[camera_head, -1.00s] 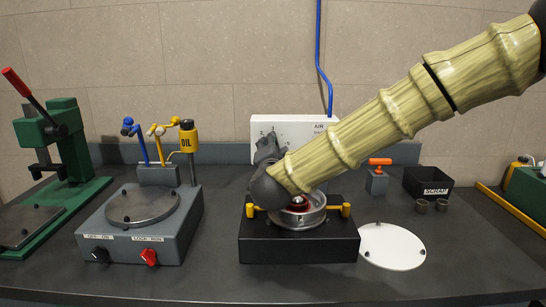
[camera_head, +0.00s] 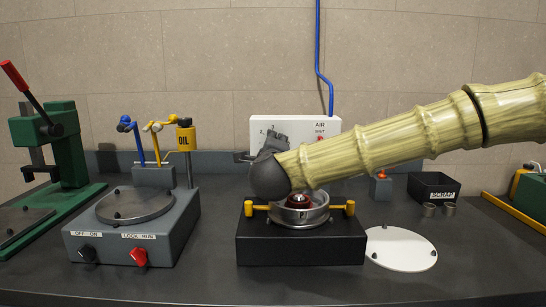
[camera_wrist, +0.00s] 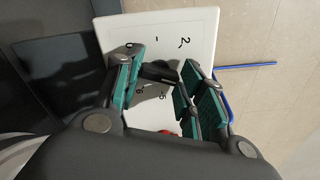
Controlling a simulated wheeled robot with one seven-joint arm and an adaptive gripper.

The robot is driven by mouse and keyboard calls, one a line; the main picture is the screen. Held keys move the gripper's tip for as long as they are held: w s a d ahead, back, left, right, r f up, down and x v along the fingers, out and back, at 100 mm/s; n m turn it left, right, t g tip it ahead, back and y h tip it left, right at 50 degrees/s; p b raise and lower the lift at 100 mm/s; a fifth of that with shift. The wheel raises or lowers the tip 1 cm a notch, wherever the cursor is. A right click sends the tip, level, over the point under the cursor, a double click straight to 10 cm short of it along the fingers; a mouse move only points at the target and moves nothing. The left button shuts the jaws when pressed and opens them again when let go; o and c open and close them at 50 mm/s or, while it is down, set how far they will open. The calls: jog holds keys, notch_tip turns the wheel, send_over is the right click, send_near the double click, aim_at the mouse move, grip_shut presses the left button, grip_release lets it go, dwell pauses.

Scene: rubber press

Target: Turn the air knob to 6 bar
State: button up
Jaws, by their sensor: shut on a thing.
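The white air panel (camera_head: 326,128) stands at the back of the bench with "AIR" on its face. My gripper (camera_head: 262,148) is in front of the panel's left part and hides most of the dial in the head view. In the wrist view the panel (camera_wrist: 202,30) appears turned sideways, with printed numbers such as 2, 5 and 6 around the dial. The dark air knob (camera_wrist: 160,72) lies between the green-padded fingers of my gripper (camera_wrist: 158,80), which are shut on it. I cannot tell where its pointer stands.
A black block (camera_head: 300,249) with yellow handles and a metal ring sits just below my gripper. A grey machine (camera_head: 130,240) with a red switch is to the left, a green press (camera_head: 70,150) farther left. A scrap box (camera_head: 435,187) stands right. A blue hose (camera_head: 318,45) rises behind.

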jog(key=m+b, duration=0.6)
jog(key=m, duration=0.1)
jog(key=m+b, duration=1.4)
jog(key=m, duration=0.1)
jog(key=shift+f, duration=0.3)
jog(key=shift+r+m, duration=0.1)
jog(key=shift+m, duration=0.3)
jog(key=o, duration=1)
jog(key=shift+r, duration=0.15)
jog(key=shift+s, duration=0.1)
